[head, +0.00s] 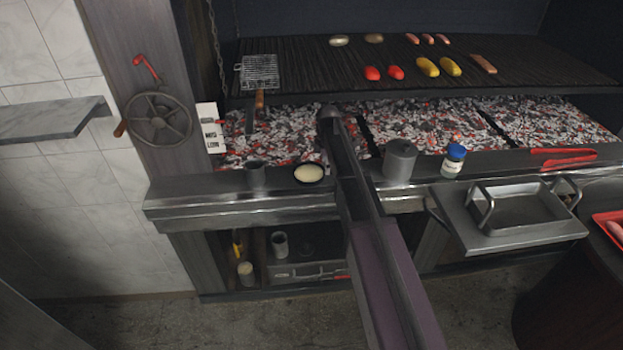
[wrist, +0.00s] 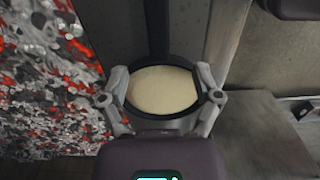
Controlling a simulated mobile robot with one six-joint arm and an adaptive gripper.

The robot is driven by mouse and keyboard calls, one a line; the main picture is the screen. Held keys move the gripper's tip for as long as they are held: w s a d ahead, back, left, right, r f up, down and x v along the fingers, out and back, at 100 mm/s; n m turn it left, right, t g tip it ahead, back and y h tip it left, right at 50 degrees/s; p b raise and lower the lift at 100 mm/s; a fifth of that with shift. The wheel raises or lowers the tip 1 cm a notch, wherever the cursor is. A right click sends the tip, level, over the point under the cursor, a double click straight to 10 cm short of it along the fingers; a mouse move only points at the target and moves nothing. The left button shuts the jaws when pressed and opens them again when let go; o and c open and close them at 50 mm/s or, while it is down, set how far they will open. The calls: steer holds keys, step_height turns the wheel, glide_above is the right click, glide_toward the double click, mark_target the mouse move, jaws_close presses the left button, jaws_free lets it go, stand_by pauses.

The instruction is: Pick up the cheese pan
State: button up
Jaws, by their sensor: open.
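The cheese pan (head: 311,173) is a small round dark pan with a pale yellow filling, on the steel ledge in front of the coals. In the wrist view the cheese pan (wrist: 163,92) lies between my open fingers, its dark handle running up the picture. My gripper (wrist: 162,88) has one finger on each side of the pan's rim, close to it. I cannot tell whether the fingers touch the rim. In the head view my arm reaches over the ledge just right of the pan, and the fingers are not clearly seen there.
Glowing coals (head: 280,130) lie behind the ledge. A steel tray (head: 525,212) and red tongs (head: 565,157) are farther right.

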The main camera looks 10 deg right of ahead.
steer(key=shift+f+b, duration=1.05)
steer(key=shift+f, duration=0.3)
jaws_close()
